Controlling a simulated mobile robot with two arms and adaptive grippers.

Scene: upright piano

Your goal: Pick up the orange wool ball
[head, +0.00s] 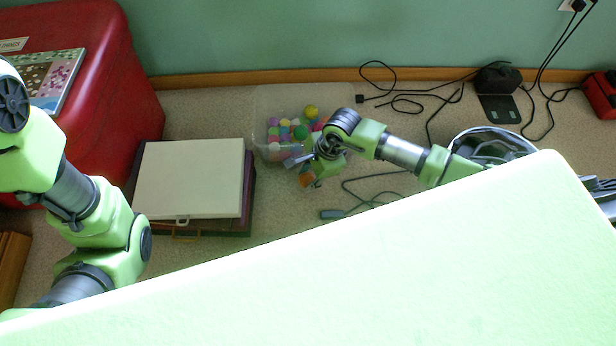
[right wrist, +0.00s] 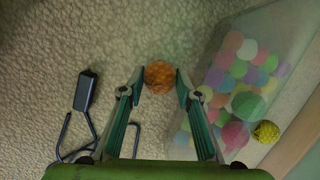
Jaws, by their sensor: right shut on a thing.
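The orange wool ball (right wrist: 159,77) is between the two fingertips of my right gripper (right wrist: 159,84) in the right wrist view. The fingers are shut on its sides.
The clear bin (right wrist: 209,77) of coloured balls stands close beside the right gripper. A white case (head: 190,178) lies left of it. A cable with a dark plug (right wrist: 86,92) lies on the carpet nearby. A red chest (head: 125,90) stands at the left.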

